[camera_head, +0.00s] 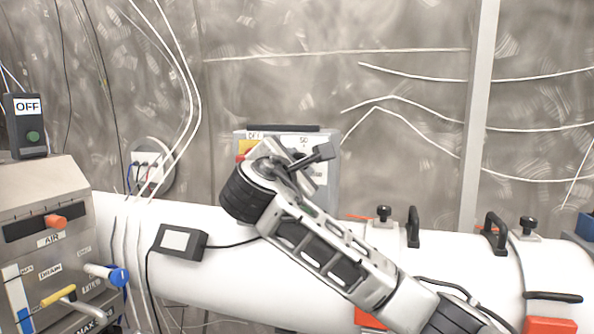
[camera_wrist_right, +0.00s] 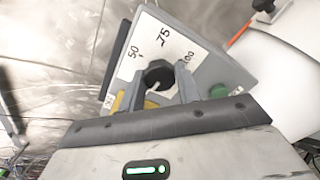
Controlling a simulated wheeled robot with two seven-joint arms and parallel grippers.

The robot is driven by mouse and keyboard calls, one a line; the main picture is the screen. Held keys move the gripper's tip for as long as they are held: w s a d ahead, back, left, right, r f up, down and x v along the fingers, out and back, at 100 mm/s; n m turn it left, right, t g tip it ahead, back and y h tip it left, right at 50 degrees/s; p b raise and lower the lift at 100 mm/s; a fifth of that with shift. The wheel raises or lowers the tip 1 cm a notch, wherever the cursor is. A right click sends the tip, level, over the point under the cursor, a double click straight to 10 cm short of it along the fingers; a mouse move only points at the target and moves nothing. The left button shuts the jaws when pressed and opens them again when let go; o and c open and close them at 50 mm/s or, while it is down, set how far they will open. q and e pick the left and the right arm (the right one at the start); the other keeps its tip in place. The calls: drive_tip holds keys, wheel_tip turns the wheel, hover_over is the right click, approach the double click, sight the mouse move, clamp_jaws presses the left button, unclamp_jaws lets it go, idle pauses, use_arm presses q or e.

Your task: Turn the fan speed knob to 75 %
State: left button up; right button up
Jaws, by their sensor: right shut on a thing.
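The grey fan control box (camera_head: 333,170) stands behind the white duct, mostly covered by my right arm. In the right wrist view its white dial plate (camera_wrist_right: 150,40) shows the marks 50, 75 and 100. The dark fan speed knob (camera_wrist_right: 158,73) sits below these marks. My right gripper (camera_wrist_right: 162,88) has one finger on each side of the knob and is shut on it. A short pale line shows on the knob, but its setting is hard to read. In the head view the right gripper (camera_head: 300,165) hides the knob. My left gripper is not in view.
A green button (camera_wrist_right: 218,91) is right of the knob, close to the finger. The white duct (camera_head: 225,285) runs across below, with black handles and clamps at right. A small black box (camera_head: 180,242) with a cable lies on it. A grey machine (camera_head: 50,215) stands at left.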

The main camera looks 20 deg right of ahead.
use_arm(q)
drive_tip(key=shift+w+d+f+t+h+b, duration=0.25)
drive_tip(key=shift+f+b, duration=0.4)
drive_tip(key=shift+b, duration=1.05)
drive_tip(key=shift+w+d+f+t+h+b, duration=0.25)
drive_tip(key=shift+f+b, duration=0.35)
drive_tip(key=shift+b, duration=1.05)
use_arm(e)
drive_tip(key=shift+f+m, duration=0.15)
drive_tip(key=shift+m, duration=7.45)
drive_tip(key=shift+f+m, duration=0.1)
drive_tip(key=shift+m, duration=7.5)
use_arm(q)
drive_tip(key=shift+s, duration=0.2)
use_arm(e)
drive_tip(key=o, duration=0.7)
drive_tip(key=shift+o, duration=1.3)
drive_tip(key=shift+r, duration=0.15)
